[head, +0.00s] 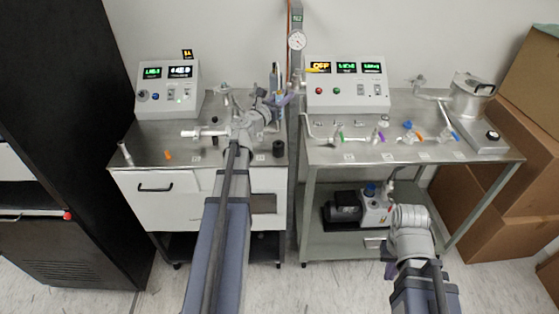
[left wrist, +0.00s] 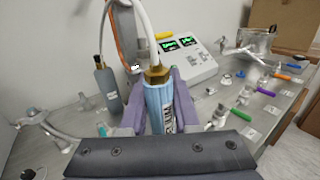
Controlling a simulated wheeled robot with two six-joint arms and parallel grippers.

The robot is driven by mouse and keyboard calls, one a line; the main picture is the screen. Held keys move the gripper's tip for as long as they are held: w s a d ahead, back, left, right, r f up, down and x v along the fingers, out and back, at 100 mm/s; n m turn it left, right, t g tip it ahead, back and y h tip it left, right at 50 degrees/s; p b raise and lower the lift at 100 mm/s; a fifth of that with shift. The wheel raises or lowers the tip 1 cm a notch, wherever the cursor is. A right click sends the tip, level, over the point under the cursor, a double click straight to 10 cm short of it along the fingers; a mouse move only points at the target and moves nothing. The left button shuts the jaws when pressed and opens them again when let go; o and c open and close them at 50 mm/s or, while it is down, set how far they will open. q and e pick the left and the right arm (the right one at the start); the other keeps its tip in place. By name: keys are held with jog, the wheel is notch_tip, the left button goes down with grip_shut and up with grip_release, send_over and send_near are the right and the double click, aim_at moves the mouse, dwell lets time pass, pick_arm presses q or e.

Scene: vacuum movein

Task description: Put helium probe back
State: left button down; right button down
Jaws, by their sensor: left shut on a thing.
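The helium probe appears to be the light blue cylinder (left wrist: 160,106) with a brass top fitting and a white hose, upright in the left wrist view. My left gripper (left wrist: 157,100) has its purple fingers shut around it on both sides. In the head view my left gripper (head: 277,101) is at the back right of the left bench, and the arm hides much of what it holds. My right gripper (head: 390,268) is low in front of the right bench; its fingers are mostly hidden by the arm.
A grey bottle (left wrist: 107,88) stands left of the held cylinder. The left bench (head: 145,140) carries a control box (head: 168,88) and small fittings. The right bench (head: 455,153) holds another control box (head: 346,84), colored valves and a metal vessel (head: 470,98). A pump (head: 374,207) sits below.

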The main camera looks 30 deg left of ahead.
aim_at(279, 124)
pick_arm(q)
jog(key=shift+a+f+b, duration=0.1)
jog(key=shift+f+b, duration=4.85)
jog(key=shift+f, duration=0.05)
jog(key=shift+f+b, duration=0.45)
jog(key=shift+f, duration=0.05)
jog(key=c, duration=0.6)
grip_release()
jog(key=shift+c, duration=0.2)
jog(key=shift+r, duration=0.1)
jog(key=shift+r+p, duration=0.4)
jog(key=shift+p, duration=0.05)
jog(key=s, duration=1.2)
jog(key=shift+a, duration=0.2)
